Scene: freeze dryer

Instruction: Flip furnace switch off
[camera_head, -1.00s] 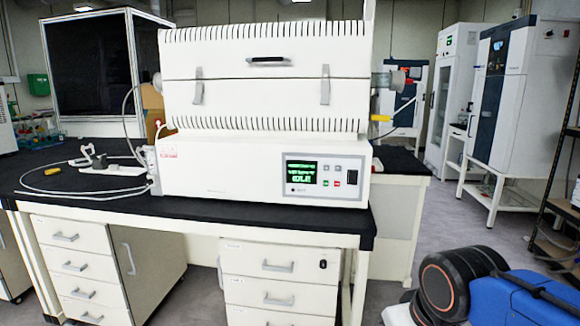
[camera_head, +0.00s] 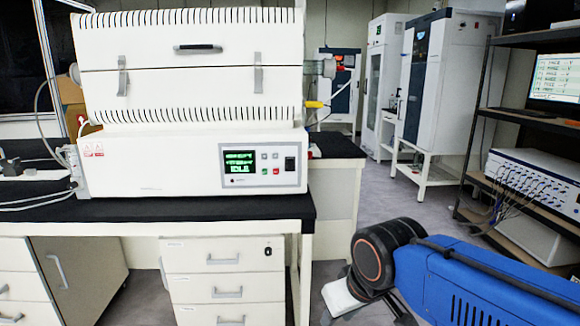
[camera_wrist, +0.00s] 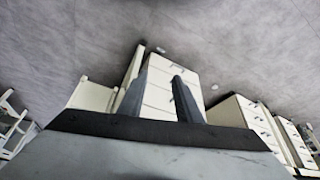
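The white furnace (camera_head: 190,66) stands on a black-topped bench in the head view, its lid shut. Small buttons lie between display and switch. My gripper (camera_wrist: 160,80) shows in the wrist view with its two dark fingers apart and nothing between them. It is away from the switch, which the wrist view does not show.
The bench's black top (camera_head: 200,208) has drawers (camera_head: 225,258) beneath it. Open grey floor (camera_head: 400,200) lies right of the bench. A shelf rack (camera_head: 478,120) with a monitor stands at the right. White cabinets (camera_head: 428,80) are at the back.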

